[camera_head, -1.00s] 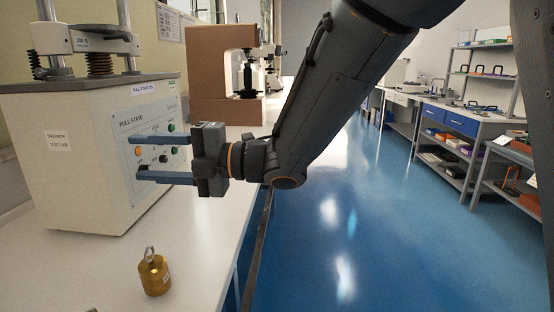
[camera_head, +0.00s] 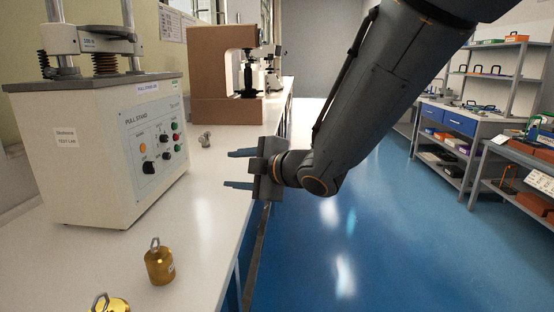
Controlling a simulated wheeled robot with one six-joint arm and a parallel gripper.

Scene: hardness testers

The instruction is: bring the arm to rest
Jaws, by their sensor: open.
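My gripper (camera_head: 240,169) is open and empty, its two blue-grey fingers pointing left above the right edge of the white bench (camera_head: 205,215). My arm comes down to it from the upper right. The pull stand (camera_head: 110,150), a cream box with knobs and buttons on its front panel, stands on the bench to the left. The fingers are apart from the panel, with bare bench showing between them.
A brass weight with a ring (camera_head: 160,264) stands on the near bench, and another brass weight (camera_head: 110,303) is cut by the bottom edge. A small metal piece (camera_head: 205,139) lies behind the stand. A brown tester (camera_head: 222,75) stands farther back. Blue floor (camera_head: 345,225) is open to the right.

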